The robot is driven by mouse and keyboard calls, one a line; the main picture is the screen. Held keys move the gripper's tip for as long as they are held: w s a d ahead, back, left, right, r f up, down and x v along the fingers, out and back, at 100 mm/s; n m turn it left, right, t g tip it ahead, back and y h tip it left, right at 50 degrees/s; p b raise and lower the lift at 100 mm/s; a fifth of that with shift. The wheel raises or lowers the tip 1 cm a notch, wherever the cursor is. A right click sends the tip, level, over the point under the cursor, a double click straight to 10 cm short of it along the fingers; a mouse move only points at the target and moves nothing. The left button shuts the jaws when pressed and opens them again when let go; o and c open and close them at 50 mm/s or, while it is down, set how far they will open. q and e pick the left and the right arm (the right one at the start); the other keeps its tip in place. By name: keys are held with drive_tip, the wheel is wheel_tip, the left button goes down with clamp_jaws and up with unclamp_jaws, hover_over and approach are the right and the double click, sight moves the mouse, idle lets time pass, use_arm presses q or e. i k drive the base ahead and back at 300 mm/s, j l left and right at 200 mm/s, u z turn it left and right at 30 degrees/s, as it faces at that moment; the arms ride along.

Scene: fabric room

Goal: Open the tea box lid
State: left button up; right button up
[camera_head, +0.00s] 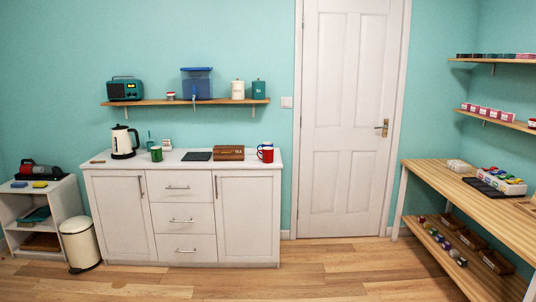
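The tea box (230,153) is a brown wooden box with light lettering on its front. It sits on the white cabinet's top, right of centre, and its lid looks shut. It is far from me across the room. Neither of my grippers shows in the head view.
On the white cabinet (182,219) a dark flat slab (197,156) lies left of the box and a red and blue mug (265,152) stands right of it. A kettle (123,142) and green mug (156,154) stand further left. A bin (80,245) stands beside the cabinet. The wooden floor (290,275) ahead is clear.

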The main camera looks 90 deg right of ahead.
sight(217, 149)
drive_tip(key=i+l+z, duration=0.1)
drive_tip(key=l+z, duration=0.15)
drive_tip(key=z, duration=0.2)
drive_tip(key=i+l+z, duration=0.1)
drive_tip(key=l+z, duration=0.15)
drive_tip(key=z, duration=0.25)
drive_tip(key=i+l+z, duration=0.15)
drive_tip(key=z, duration=0.3)
drive_tip(key=i+l+z, duration=0.15)
drive_tip(key=z, duration=0.3)
drive_tip(key=i+z, duration=0.2)
drive_tip(key=z, duration=0.25)
drive_tip(key=i+z, duration=0.15)
drive_tip(key=i, duration=0.4)
drive_tip(key=i+j+z, duration=0.2)
drive_tip(key=i, duration=0.35)
drive_tip(key=i+j+z, duration=0.15)
drive_tip(key=i, duration=0.35)
